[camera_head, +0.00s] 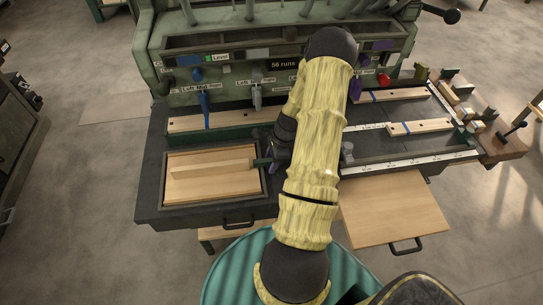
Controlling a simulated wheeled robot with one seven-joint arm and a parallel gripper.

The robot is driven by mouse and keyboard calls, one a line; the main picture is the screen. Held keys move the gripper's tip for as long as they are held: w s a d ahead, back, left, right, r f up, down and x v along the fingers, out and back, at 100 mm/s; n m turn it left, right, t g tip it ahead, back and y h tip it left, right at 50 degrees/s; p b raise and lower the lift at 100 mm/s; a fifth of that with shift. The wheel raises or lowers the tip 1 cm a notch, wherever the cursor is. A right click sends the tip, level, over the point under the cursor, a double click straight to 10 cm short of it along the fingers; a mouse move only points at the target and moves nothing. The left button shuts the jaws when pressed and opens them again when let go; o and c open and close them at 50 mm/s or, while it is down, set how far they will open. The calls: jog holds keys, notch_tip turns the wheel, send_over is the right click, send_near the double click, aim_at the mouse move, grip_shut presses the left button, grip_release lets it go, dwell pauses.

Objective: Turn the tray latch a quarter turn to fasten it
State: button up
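The dark tray (166,190) is at the left of the machine bench, with a pale wooden panel (215,186) in it and a narrow wooden strip (211,168) lying across the panel. My gripper (262,162) is beside the tray's right edge, at the right end of the strip. It is small, dark and partly hidden by my yellow-covered arm, so I cannot tell whether its fingers are open or shut or whether they touch the strip. I cannot make out the tray latch; the area right of the tray is partly covered by my arm.
The green machine (180,60) with a row of coloured levers stands behind the bench. Wooden slats (420,127) lie between white rulers at the right. A wooden pull-out board (392,208) with a dark handle juts out at the front right. Open floor lies left.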

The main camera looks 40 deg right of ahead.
jog(key=shift+r, duration=0.1)
jog(key=shift+r+p, duration=3.45)
jog(key=shift+r, duration=1.05)
jog(key=s+a+r+n+h, duration=0.1)
jog(key=s+a+r+n, duration=0.2)
jog(key=a+r+n, duration=0.8)
jog(key=s+a+r+n+t+h, duration=0.1)
jog(key=s+a+r+n, duration=0.3)
jog(key=a+r+n, duration=0.7)
jog(key=a+n+h, duration=0.1)
jog(key=a, duration=0.2)
jog(key=shift+a+r+n, duration=0.2)
jog(key=shift+r+n, duration=0.15)
jog(key=shift+n, duration=0.05)
